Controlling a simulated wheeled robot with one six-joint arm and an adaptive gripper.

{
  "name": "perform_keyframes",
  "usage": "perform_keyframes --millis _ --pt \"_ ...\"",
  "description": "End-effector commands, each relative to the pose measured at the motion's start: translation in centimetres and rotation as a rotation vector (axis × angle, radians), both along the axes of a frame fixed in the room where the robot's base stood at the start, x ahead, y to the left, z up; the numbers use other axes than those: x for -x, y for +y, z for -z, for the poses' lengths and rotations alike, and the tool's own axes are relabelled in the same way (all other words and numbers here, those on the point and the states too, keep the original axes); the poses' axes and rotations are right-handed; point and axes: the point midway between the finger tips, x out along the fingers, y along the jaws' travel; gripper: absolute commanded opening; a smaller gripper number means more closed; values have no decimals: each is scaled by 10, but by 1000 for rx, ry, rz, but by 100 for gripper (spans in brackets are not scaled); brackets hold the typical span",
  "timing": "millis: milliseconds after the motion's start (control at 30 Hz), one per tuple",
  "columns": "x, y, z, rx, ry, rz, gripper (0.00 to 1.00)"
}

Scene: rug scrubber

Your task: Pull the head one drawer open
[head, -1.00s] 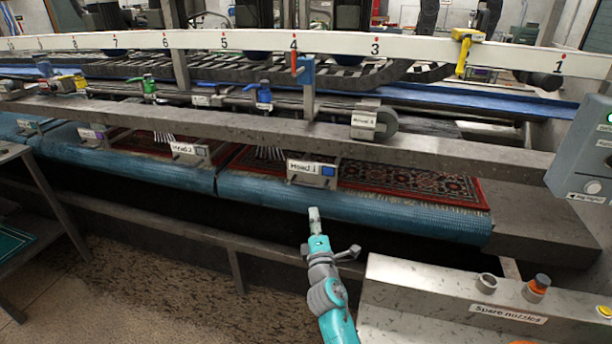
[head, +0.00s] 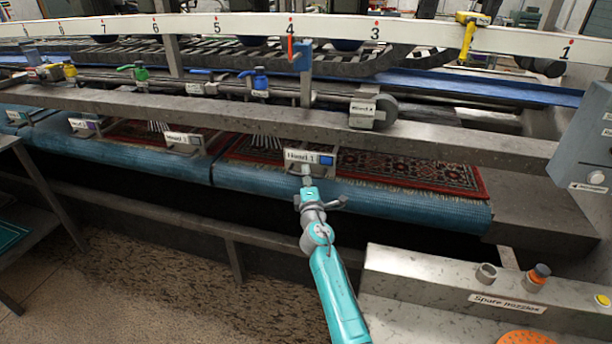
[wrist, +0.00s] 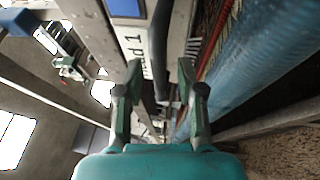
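The head 1 drawer (head: 310,157) has a white label plate and a blue square at its right end. It sits above the blue roller at the rug's front edge. My gripper (head: 305,172) is right in front of and just below this label, and hides part of the drawer's front. In the wrist view, my gripper (wrist: 160,75) has its two fingers spread apart. The label (wrist: 132,42) lies just beyond the left finger. A dark bar (wrist: 158,40), perhaps the drawer's handle, shows between the fingers. I cannot tell whether the fingers touch it.
The blue roller (head: 400,207) runs below the drawer, with a red patterned rug (head: 410,172) behind it. A grey beam (head: 450,133) crosses above. A metal bench labelled spare nozzles (head: 430,265) stands at the lower right. Other labelled drawers (head: 184,139) are to the left.

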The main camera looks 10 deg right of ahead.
Motion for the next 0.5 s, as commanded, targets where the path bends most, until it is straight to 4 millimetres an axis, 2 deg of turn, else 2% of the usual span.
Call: perform_keyframes --millis 133,433,467,500 --pt "-7 -1 -1 -1 0 -1 38" --pt "-8 -1 -1 0 1 -1 38" --pt "-8 -1 -1 0 1 -1 36" --pt "-8 -1 -1 0 1 -1 26"
